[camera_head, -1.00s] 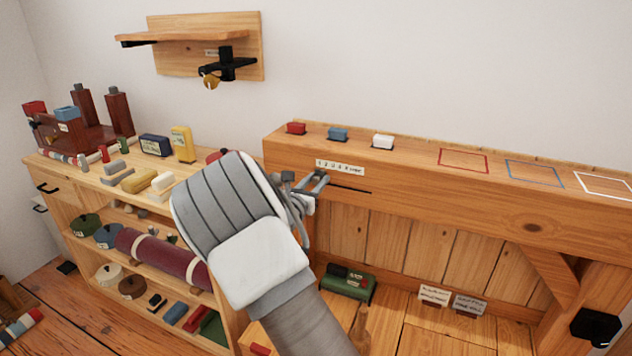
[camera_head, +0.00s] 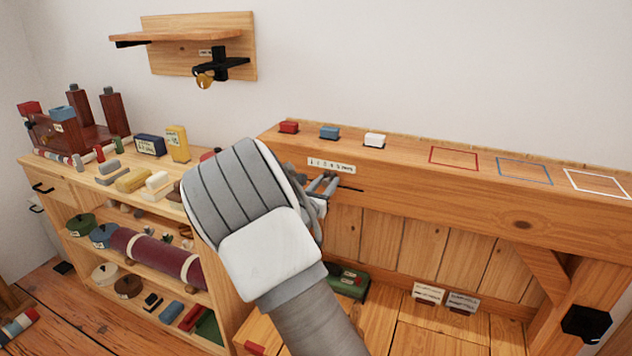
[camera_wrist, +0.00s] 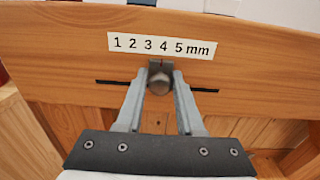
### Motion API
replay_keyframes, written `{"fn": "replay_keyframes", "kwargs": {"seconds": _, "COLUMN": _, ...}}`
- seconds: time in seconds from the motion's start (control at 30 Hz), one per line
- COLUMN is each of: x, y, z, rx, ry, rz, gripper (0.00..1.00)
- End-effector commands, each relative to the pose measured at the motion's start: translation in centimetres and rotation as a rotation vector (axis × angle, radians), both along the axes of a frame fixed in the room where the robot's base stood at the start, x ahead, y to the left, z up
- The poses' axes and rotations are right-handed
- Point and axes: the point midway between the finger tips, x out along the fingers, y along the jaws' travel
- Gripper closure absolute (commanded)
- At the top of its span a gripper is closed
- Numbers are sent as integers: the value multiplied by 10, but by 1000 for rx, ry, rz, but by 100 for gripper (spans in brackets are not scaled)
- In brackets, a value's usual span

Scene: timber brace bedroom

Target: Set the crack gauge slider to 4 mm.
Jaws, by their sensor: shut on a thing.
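The crack gauge is a dark horizontal slot (camera_wrist: 204,90) in the front of a timber beam, under a white scale label (camera_wrist: 162,45) marked 1 to 5 mm. Its slider is a grey metal knob (camera_wrist: 159,83) with a small plate and a dark pointer line on top. In the wrist view the pointer stands just below the 4, as near as I can see. My gripper (camera_wrist: 159,85) is shut on the knob, one finger on each side. In the head view my gripper (camera_head: 325,186) is at the slot beneath the label (camera_head: 331,166), and my arm hides the knob.
Small red (camera_head: 289,127), blue (camera_head: 330,132) and white (camera_head: 375,140) blocks stand on the beam above. Coloured outlines lie to their right. A crowded shelf unit (camera_head: 120,180) stands left of my arm. The beam front to the right is clear.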

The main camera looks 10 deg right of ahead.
Motion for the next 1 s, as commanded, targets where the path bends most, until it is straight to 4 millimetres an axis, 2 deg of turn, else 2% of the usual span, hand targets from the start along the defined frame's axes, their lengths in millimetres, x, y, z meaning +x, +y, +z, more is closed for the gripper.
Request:
{"fn": "replay_keyframes", "kwargs": {"seconds": 0.1, "x": -7, "y": -8, "z": -1, "rx": 2, "ry": 1, "rz": 0, "gripper": 100}}
{"fn": "replay_keyframes", "kwargs": {"seconds": 0.4, "x": -7, "y": -9, "z": -1, "rx": 3, "ry": 1, "rz": 1, "gripper": 100}}
{"fn": "replay_keyframes", "kwargs": {"seconds": 0.43, "x": -7, "y": -9, "z": -1, "rx": 3, "ry": 1, "rz": 1, "gripper": 62}}
{"fn": "replay_keyframes", "kwargs": {"seconds": 0.57, "x": -7, "y": -9, "z": -1, "rx": 2, "ry": 0, "rz": 1, "gripper": 39}}
{"fn": "replay_keyframes", "kwargs": {"seconds": 0.87, "x": -8, "y": -9, "z": 0, "rx": 2, "ry": -1, "rz": 1, "gripper": 39}}
{"fn": "replay_keyframes", "kwargs": {"seconds": 1.0, "x": -17, "y": -2, "z": 1, "rx": 2, "ry": 1, "rz": 2, "gripper": 39}}
